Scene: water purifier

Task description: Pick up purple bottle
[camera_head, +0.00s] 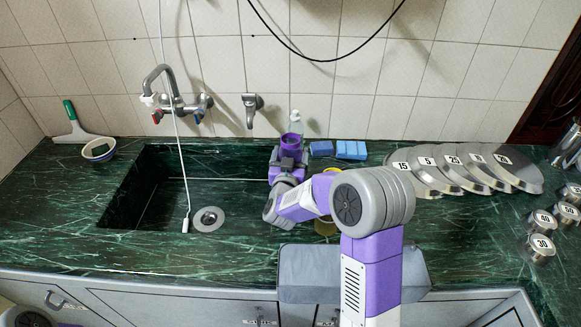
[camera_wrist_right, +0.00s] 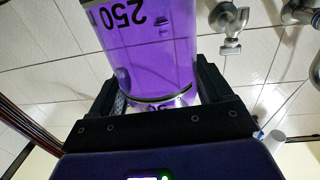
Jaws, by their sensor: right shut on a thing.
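The purple bottle (camera_wrist_right: 150,55) fills the middle of the right wrist view. It is a clear vessel with purple contents and a dark "250" mark that reads upside down in that view. My right gripper (camera_wrist_right: 157,88) is shut on it, with one black finger on each side. In the head view my right gripper (camera_head: 290,152) is at the back edge of the counter, just right of the sink, and largely hides what it holds. My left gripper is not in view.
The dark green sink (camera_head: 150,200) lies left of my right gripper, with a tap (camera_head: 170,95) above it. Blue sponges (camera_head: 350,149) are close on the right. Several numbered metal lids (camera_head: 470,168) and jars (camera_head: 541,248) stand farther right. A white cable (camera_head: 178,130) hangs into the sink.

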